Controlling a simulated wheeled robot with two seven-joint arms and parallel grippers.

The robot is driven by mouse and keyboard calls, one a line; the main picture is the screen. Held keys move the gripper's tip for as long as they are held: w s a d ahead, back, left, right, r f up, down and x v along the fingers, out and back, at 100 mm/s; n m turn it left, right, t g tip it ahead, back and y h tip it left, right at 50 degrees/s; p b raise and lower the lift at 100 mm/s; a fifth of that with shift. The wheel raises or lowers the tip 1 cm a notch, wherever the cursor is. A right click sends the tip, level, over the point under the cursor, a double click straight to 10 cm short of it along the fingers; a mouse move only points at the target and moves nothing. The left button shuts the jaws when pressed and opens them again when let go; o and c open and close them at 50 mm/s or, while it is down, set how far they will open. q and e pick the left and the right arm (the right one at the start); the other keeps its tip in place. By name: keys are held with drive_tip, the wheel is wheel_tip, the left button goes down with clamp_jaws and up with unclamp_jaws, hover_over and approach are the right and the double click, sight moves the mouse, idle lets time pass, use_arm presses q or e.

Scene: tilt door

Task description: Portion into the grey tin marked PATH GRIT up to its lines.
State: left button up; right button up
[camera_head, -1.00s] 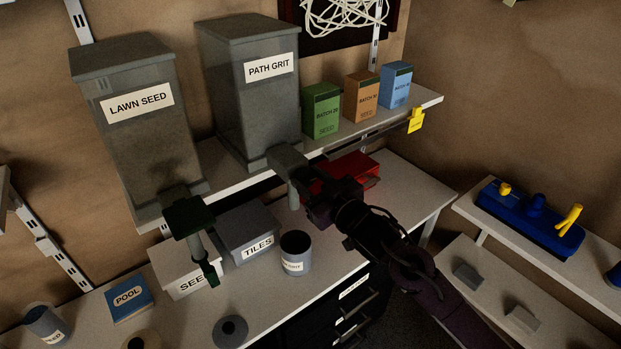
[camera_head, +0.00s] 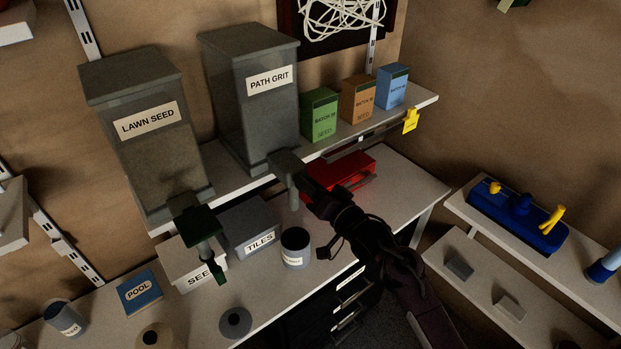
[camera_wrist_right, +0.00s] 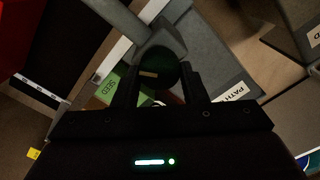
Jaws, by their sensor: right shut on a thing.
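The grey PATH GRIT hopper (camera_head: 265,115) stands on the shelf, with a grey outlet (camera_head: 286,165) and a short downpipe at its lower front. My right gripper (camera_head: 306,191) is beside this outlet. In the right wrist view its two fingers (camera_wrist_right: 160,80) are shut on a dark green round knob (camera_wrist_right: 158,66) at the outlet. The grey tin (camera_head: 296,250) stands upright on the bench below the outlet; its label is partly readable, ending in GRIT. Its inside looks dark, and I cannot make out its lines or fill level. My left gripper is not in view.
The LAWN SEED hopper (camera_head: 150,150) with a green-ended spout stands to the left. SEED and TILES boxes (camera_head: 250,230) sit behind the tin. A red box (camera_head: 345,172) lies behind my right gripper. Seed packets (camera_head: 357,98) stand on the shelf. Bench front is mostly clear.

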drive_tip(key=shift+f+m+p, duration=0.1)
drive_tip(key=shift+m+p, duration=1.65)
drive_tip(key=shift+m, duration=1.35)
drive_tip(key=o, duration=1)
drive_tip(key=shift+d, duration=0.1)
drive_tip(key=shift+c, duration=0.2)
